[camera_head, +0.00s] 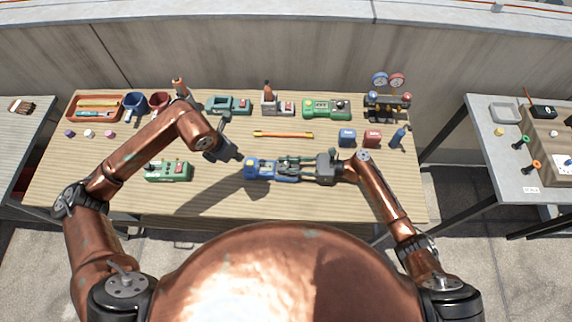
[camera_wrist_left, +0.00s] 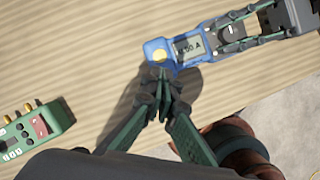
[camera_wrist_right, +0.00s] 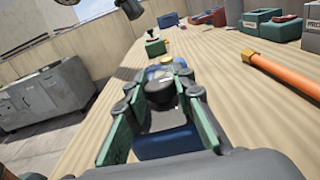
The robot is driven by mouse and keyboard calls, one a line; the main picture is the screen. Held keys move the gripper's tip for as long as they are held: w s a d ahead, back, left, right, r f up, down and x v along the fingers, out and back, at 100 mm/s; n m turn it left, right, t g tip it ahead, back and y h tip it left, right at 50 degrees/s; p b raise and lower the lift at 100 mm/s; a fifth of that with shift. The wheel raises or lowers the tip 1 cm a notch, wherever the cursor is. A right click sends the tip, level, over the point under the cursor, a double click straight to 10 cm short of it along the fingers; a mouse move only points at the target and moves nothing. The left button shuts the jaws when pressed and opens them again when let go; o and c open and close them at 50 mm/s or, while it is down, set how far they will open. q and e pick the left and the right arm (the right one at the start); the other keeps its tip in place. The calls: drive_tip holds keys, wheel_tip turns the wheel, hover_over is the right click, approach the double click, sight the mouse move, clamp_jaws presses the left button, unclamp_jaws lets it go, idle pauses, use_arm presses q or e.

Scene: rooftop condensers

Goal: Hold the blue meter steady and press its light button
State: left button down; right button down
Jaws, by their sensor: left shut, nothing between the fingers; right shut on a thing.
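The blue meter (camera_head: 262,169) lies on the wooden table near its front edge. In the left wrist view the meter (camera_wrist_left: 190,52) shows a display with a reading and a round yellow button (camera_wrist_left: 159,55) at its end. My right gripper (camera_head: 288,168) is shut on the meter from the right; in the right wrist view its fingers sit either side of the meter's dark dial (camera_wrist_right: 160,85). My left gripper (camera_head: 238,158) is shut and empty. Its tips (camera_wrist_left: 160,90) are close to the yellow button end; whether they touch it I cannot tell.
A green device (camera_head: 168,171) lies to the left of the meter. An orange-yellow rod (camera_head: 283,134) lies behind it. Blue (camera_head: 347,137) and red (camera_head: 372,139) boxes stand back right. Several instruments line the table's back. The front strip of table is clear.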

idle(0.3)
use_arm(q)
drive_tip(key=n+t+h, duration=0.3)
drive_tip(key=n+h, duration=0.1)
drive_tip(key=n, duration=0.3)
approach(250, 160)
drive_tip(key=shift+w+r+x, duration=0.1)
drive_tip(key=shift+r+x, duration=0.05)
drive_tip(key=shift+x, duration=1.45)
drive_tip(key=shift+w+r+x, duration=0.1)
drive_tip(key=shift+w+x, duration=0.05)
drive_tip(key=shift+x, duration=1.45)
drive_tip(key=shift+d+f, duration=0.1)
drive_tip(key=shift+d, duration=0.05)
drive_tip(key=shift+f, duration=0.35)
